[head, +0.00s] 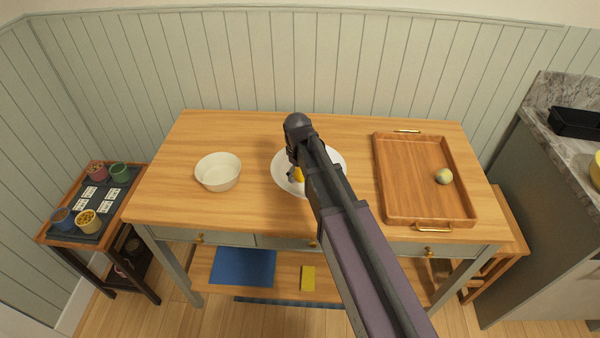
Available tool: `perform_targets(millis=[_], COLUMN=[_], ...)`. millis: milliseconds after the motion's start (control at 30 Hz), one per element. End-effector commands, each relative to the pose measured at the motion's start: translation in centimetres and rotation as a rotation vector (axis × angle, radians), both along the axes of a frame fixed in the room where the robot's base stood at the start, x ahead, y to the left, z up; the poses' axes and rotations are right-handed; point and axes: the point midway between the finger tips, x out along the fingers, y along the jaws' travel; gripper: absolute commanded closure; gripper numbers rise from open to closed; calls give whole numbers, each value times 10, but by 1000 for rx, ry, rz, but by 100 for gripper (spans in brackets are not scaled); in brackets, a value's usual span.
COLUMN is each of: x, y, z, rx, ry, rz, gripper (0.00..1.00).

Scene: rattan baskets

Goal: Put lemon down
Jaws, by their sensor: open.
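A yellow lemon (298,174) shows in the head view, at a white plate (334,157) in the middle of the wooden table. My arm hides much of the lemon and of the plate. My gripper (292,178) is open, pointing down over the plate, with the lemon right beside or between its fingers. I cannot tell whether the fingers touch the lemon or whether it rests on the plate.
A white bowl (218,172) stands left on the table (185,135). A wooden tray (405,160) with a pale round fruit (444,176) lies right. A side table with small pots (119,170) is at far left; a stone counter (560,90) at far right.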

Motion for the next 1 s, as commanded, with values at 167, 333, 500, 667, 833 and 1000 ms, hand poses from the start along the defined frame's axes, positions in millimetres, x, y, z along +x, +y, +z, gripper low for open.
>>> perform_targets(millis=[167, 333, 500, 667, 833, 1000], x=[0, 0, 0, -1, -2, -2], y=[0, 0, 0, 1, 1, 2], z=[1, 5, 14, 26, 41, 55], rx=[0, 0, 0, 0, 0, 0], ry=[0, 0, 0, 0, 0, 0], rz=[0, 0, 0, 0, 0, 0], gripper=[0, 0, 0, 0, 0, 0])
